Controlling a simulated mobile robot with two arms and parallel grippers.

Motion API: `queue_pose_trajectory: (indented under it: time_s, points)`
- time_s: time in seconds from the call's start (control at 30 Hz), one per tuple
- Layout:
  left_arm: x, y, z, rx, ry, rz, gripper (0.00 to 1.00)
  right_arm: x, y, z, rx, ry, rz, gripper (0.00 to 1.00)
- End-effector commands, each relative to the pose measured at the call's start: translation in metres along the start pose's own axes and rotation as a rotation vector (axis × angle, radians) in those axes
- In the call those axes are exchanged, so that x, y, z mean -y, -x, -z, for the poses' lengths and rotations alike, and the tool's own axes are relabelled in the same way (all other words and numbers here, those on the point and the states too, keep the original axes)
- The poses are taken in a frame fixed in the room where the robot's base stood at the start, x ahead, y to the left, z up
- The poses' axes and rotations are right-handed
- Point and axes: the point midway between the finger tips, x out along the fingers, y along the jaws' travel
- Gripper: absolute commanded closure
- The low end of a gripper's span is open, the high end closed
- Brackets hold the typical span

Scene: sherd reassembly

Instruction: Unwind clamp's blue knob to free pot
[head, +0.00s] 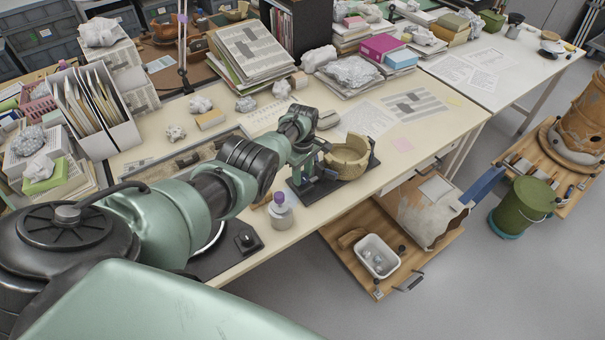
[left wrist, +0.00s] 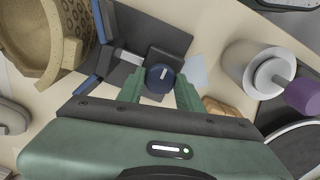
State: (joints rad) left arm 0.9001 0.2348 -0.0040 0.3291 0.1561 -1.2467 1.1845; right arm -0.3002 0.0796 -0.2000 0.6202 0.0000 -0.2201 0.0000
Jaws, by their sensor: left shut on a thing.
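The tan pot (head: 346,163) sits in the dark clamp (head: 313,188) at the front edge of the table. In the left wrist view the pot (left wrist: 48,38) is at the upper left, beside the clamp's blue jaw and dark base (left wrist: 118,72). The clamp's blue knob (left wrist: 160,74), with a white mark on its face, lies between the fingertips. My left gripper (left wrist: 160,88) is shut on the knob. In the head view my left arm hides the knob. My right gripper is not in view.
A bottle with a purple cap (head: 281,213) stands left of the clamp; it also shows in the left wrist view (left wrist: 252,70). Papers (head: 368,118) lie behind the pot. A low wooden board (head: 345,250) with a white tub (head: 377,256) is below the table.

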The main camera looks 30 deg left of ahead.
Motion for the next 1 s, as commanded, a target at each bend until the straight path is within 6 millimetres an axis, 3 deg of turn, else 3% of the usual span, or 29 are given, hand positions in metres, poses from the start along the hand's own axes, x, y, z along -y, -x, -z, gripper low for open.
queue_pose_trajectory:
  time_s: [0.2,0.23,0.3,0.67,1.0]
  points:
    - [-0.002,0.003,0.002,-0.004,0.003,-0.007,1.00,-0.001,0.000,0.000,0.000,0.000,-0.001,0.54]
    - [-0.002,0.003,0.002,-0.004,0.003,-0.007,0.59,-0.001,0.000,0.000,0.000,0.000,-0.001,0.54]
    - [-0.002,0.003,0.002,-0.003,0.002,-0.006,0.43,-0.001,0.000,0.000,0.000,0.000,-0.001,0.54]
    - [-0.001,0.006,0.001,-0.001,0.000,-0.003,0.43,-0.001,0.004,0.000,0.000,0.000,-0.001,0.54]
    - [-0.001,0.061,0.001,-0.002,0.001,-0.005,0.43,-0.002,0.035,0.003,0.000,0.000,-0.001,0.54]
